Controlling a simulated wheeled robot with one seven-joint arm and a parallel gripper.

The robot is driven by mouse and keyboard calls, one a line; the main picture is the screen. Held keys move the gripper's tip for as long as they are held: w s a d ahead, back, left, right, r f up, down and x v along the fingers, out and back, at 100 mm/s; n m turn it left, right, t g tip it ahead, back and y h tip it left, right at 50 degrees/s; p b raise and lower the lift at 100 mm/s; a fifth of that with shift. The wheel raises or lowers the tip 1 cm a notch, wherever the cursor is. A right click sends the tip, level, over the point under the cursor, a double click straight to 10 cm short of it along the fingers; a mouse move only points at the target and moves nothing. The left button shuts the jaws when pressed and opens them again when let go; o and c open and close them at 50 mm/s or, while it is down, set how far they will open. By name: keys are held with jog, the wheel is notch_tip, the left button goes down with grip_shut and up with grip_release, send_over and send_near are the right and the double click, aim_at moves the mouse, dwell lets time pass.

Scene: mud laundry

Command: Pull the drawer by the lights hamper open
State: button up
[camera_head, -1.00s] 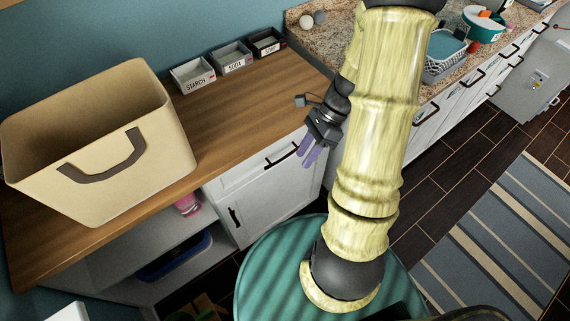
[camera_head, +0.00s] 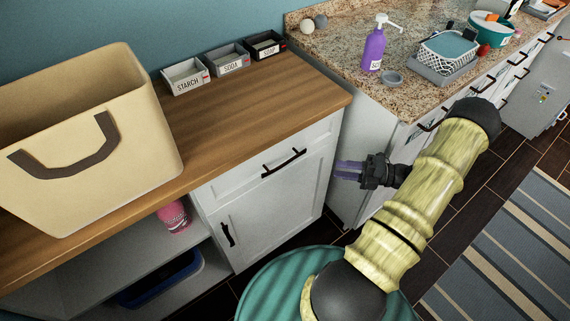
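The white drawer (camera_head: 251,181) under the wooden counter is shut, its front flush with the cabinet. Its black bar handle (camera_head: 283,163) is in plain view. The cream hamper (camera_head: 120,200) with a dark handle stands on the counter to the left of the drawer; no label shows on it. My gripper (camera_head: 348,171) is to the right of the drawer, with its purple fingers pointing left towards the cabinet. The fingers appear apart, with nothing between them. It is clear of the handle.
A white door (camera_head: 265,230) with its own black handle is below the drawer. A teal round surface (camera_head: 265,285) is in front of the cabinet. A granite counter (camera_head: 345,55) with a purple bottle (camera_head: 374,50) adjoins at right. Labelled bins (camera_head: 186,78) stand at the back.

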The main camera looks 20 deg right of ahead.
aim_at(288, 163)
jog(key=p+x, duration=0.1)
jog(key=x, duration=1.6)
jog(key=shift+w+a, duration=0.1)
jog(key=shift+a, duration=0.1)
jog(key=shift+c, duration=0.2)
grip_shut()
